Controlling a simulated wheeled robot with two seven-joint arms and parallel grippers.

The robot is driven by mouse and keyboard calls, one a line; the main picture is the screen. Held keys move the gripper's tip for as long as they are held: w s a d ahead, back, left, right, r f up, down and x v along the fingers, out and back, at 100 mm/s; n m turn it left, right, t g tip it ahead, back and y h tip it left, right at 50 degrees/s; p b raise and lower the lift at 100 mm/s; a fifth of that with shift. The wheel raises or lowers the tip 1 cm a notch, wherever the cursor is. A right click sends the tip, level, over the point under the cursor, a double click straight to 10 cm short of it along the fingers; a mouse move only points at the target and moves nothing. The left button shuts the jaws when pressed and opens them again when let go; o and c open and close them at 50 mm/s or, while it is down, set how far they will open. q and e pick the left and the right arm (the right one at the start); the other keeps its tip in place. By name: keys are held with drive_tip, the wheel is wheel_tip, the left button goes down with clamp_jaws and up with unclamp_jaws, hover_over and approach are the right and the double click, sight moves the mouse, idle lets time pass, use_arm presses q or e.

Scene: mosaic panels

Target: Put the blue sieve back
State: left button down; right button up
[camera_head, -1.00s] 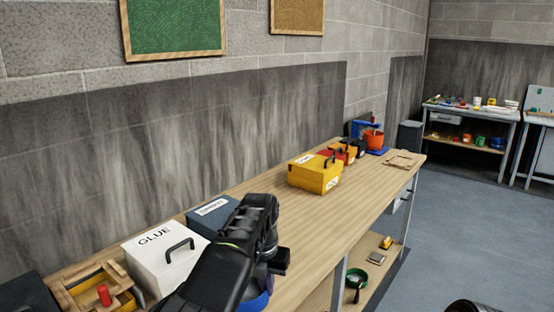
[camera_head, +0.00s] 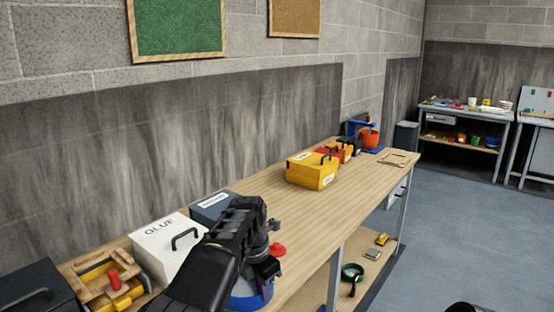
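A round blue-rimmed thing with a pale grey inside, seemingly the blue sieve (camera_head: 262,299), shows at the bottom of the head view by the long bench's front edge. My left gripper (camera_head: 268,268) is directly above and in front of it, covering much of it. The fingers point away from me and are dark against dark, so their opening and any contact with the sieve are unclear. My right gripper is not recognisable in view.
A white GLUE box (camera_head: 168,246), a dark blue box (camera_head: 212,207) and a wooden tray (camera_head: 75,272) stand left of my gripper. A small red piece (camera_head: 277,249) lies just right. A yellow box (camera_head: 312,171) stands farther along. The bench middle (camera_head: 330,205) is clear.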

use_arm(q)
drive_tip(key=m, duration=0.2)
drive_tip(key=a+f+m, duration=0.1)
drive_tip(key=m, duration=0.1)
drive_tip(key=shift+s+g, duration=0.2)
drive_tip(key=shift+g, duration=0.1)
drive_tip(key=s+a+f+m+b, duration=0.1)
drive_tip(key=s+a+f+m, duration=0.2)
drive_tip(key=a+m, duration=0.2)
drive_tip(key=s+a+f+m+g+y+b, duration=0.1)
drive_tip(key=s+a+f+m+b, duration=0.1)
drive_tip(key=m, duration=0.8)
drive_tip(key=s+a+f+m+g+b, duration=0.1)
drive_tip(key=s+a+f+m, duration=0.3)
drive_tip(key=a+m, duration=0.3)
drive_tip(key=shift+s+a+f+m, duration=0.15)
drive_tip(key=shift+s+a+m, duration=0.25)
drive_tip(key=shift+s, duration=0.3)
drive_tip(key=shift+a+b, duration=0.3)
drive_tip(key=shift+a, duration=0.1)
drive_tip(key=shift+w, duration=0.1)
use_arm(e)
drive_tip(key=x, duration=0.4)
drive_tip(key=shift+w+d+f, duration=0.1)
drive_tip(key=shift+d+f, duration=0.1)
drive_tip(key=shift+d, duration=0.15)
drive_tip(key=shift+c, duration=0.4)
